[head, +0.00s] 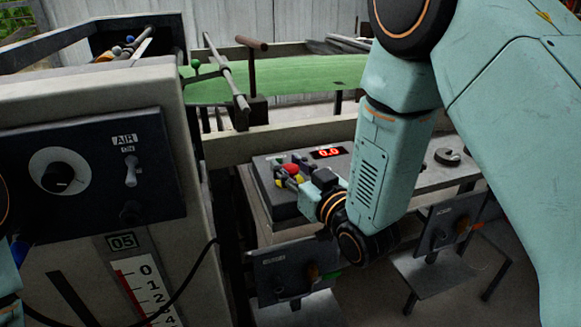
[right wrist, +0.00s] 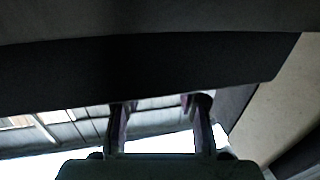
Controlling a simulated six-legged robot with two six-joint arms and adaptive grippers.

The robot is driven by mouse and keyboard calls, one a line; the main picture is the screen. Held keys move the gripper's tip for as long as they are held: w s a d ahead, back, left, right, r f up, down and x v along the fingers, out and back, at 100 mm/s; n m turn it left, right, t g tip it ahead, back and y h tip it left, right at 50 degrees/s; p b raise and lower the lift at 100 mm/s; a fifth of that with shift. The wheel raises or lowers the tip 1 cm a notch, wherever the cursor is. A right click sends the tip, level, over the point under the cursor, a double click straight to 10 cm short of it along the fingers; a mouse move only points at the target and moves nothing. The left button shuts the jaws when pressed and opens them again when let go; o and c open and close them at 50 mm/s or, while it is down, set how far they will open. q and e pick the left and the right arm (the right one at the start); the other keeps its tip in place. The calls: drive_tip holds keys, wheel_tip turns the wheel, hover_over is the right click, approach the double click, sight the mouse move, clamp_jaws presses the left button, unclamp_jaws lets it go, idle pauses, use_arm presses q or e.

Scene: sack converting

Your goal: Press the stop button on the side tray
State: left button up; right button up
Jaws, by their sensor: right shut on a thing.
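The red stop button (head: 291,169) with yellow around it sits on a dark grey control box (head: 285,207) on the side tray (head: 405,178). My right gripper (head: 297,176) reaches down to it from the right, its fingers at the button and partly covering it. The right gripper is shut on what looks like the button. In the right wrist view the fingers (right wrist: 160,110) stand apart below a dark slab, and the button cannot be made out. Whether the button is pressed in cannot be told. My left gripper is not in view.
A red display (head: 328,153) reads 0.0 beside the button. A machine panel (head: 85,175) with a knob and switch stands at left. Green sheet (head: 290,77) lies behind. Small dark switch boxes (head: 283,272) hang on the front. A round metal piece (head: 448,157) lies at right.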

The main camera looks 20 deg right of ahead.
clamp_jaws()
drive_tip(key=shift+f, duration=0.6)
drive_tip(key=o, duration=1)
unclamp_jaws()
drive_tip(key=shift+w, duration=0.1)
drive_tip(key=shift+r, duration=0.1)
drive_tip(key=v, duration=0.7)
drive_tip(key=shift+s, duration=0.35)
